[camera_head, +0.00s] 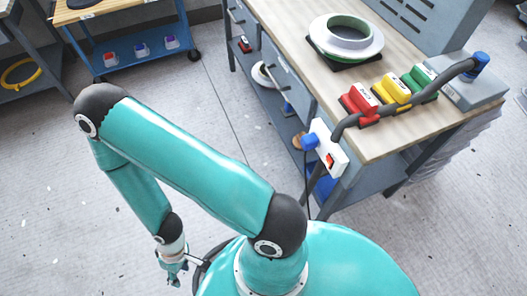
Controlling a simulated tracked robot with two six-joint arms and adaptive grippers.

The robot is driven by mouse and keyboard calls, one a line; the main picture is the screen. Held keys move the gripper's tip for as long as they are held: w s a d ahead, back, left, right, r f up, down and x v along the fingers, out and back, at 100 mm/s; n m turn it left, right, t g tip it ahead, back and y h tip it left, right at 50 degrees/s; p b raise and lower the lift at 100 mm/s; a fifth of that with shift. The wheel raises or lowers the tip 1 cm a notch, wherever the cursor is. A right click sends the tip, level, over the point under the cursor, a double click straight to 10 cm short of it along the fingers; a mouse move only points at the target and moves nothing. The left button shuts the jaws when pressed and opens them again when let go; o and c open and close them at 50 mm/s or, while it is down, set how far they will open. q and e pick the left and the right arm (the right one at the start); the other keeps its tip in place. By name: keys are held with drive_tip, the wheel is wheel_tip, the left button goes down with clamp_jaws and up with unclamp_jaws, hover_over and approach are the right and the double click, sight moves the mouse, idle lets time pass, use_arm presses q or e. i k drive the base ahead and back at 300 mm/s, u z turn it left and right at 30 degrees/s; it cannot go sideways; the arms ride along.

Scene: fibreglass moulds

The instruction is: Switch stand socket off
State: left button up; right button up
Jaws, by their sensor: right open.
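The stand socket (327,147) is a white block on the front corner of the workbench. It has a red switch (330,160) at its lower end. A blue plug (309,141) sits at its left side, with a dark cable hanging below. I cannot tell the switch's position from here. My right gripper (172,272) is low at the lower left, pointing down, open and empty. It is far from the socket and touches nothing that I can see. My left gripper is out of view.
The workbench (385,140) carries a white ring-shaped mould (346,37), red (359,101), yellow (391,90) and green (418,79) blocks, and a thick grey hose (425,92). A blue cart (142,47) stands at the upper left. The floor between is clear.

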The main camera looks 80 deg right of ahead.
sight(328, 162)
drive_tip(key=u, duration=0.45)
drive_tip(key=i, duration=0.35)
drive_tip(key=z, duration=2.45)
drive_tip(key=i, duration=0.25)
drive_tip(key=z, duration=2.05)
drive_tip(key=k, duration=0.2)
drive_tip(key=z, duration=0.05)
